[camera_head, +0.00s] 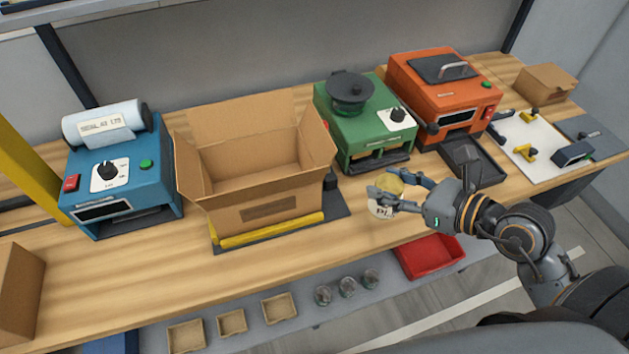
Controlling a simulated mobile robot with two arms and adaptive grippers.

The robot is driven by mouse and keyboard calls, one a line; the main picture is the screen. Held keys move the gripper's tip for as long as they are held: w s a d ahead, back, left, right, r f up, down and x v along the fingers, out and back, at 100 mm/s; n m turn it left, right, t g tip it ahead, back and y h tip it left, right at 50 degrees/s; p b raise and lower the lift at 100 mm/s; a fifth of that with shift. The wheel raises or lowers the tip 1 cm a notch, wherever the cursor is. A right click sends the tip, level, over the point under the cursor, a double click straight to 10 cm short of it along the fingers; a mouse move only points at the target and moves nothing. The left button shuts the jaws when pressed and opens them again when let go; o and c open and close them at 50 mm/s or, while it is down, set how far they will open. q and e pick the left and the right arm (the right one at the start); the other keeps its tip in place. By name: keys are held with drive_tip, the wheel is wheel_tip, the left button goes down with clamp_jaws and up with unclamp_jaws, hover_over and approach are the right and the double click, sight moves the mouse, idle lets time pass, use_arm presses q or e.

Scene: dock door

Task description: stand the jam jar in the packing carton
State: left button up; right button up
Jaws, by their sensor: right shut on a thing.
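The jam jar (382,208), pale with a yellowish lid and a printed label, is at the bench's front edge, right of the carton. My right gripper (398,187) comes in from the right and is shut on the jar, with its fingers around the upper part. I cannot tell whether the jar's base touches the bench. The packing carton (262,213) stands with its flaps spread open, left of the jar, and the part of its inside that shows looks empty. My left gripper is not in view.
A blue machine (118,178) stands left of the carton. A dark tray (476,165) lies behind my right gripper. A red bin (428,256) sits below the bench edge.

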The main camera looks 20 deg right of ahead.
drive_tip(key=shift+d+f, duration=0.1)
drive_tip(key=shift+d, duration=0.05)
drive_tip(key=w+d+f, duration=0.1)
drive_tip(key=w+f, duration=0.3)
drive_tip(key=w+d+f, duration=0.2)
drive_tip(key=w+f, duration=0.2)
drive_tip(key=w, duration=0.1)
drive_tip(key=w+d+f+b, duration=0.1)
drive_tip(key=w+f, duration=0.3)
drive_tip(key=shift+w+d+f, duration=0.3)
drive_tip(key=shift+w+f, duration=0.05)
drive_tip(key=shift+f, duration=0.15)
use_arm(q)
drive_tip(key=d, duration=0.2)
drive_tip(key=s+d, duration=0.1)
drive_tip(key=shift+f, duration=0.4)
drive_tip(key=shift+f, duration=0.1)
